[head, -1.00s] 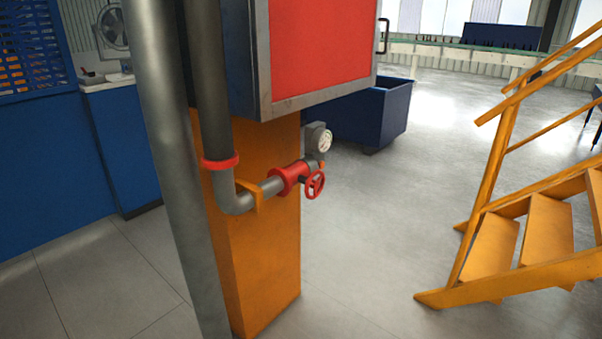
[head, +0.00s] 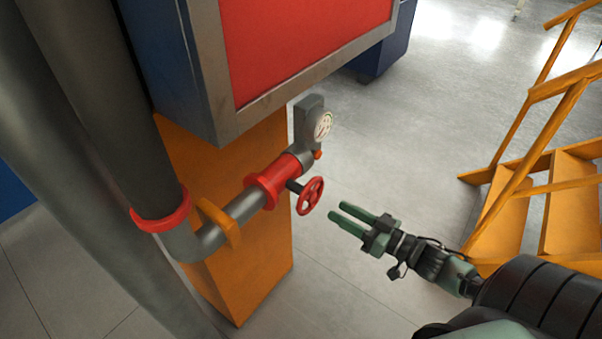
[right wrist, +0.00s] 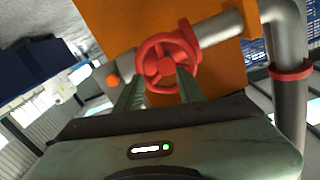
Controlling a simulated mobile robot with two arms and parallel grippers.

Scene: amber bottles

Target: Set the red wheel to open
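The red wheel (head: 311,196) is a small spoked handwheel on a short stem from a red valve body (head: 272,183) on a grey pipe. My right gripper (head: 343,216) is just right of the wheel in the head view, its green fingers pointing at it, with a gap between. The fingers are parted and hold nothing. In the right wrist view the wheel (right wrist: 167,64) appears ahead of and between the fingertips (right wrist: 158,83). Whether the valve is open or closed cannot be told. My left gripper is not in view.
The pipe (head: 243,209) runs along an orange pillar (head: 262,260), below a red-fronted cabinet (head: 300,45). A round gauge (head: 323,125) stands just above the wheel. Orange stairs (head: 560,200) are at the right. Floor (head: 330,285) is free below the wheel.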

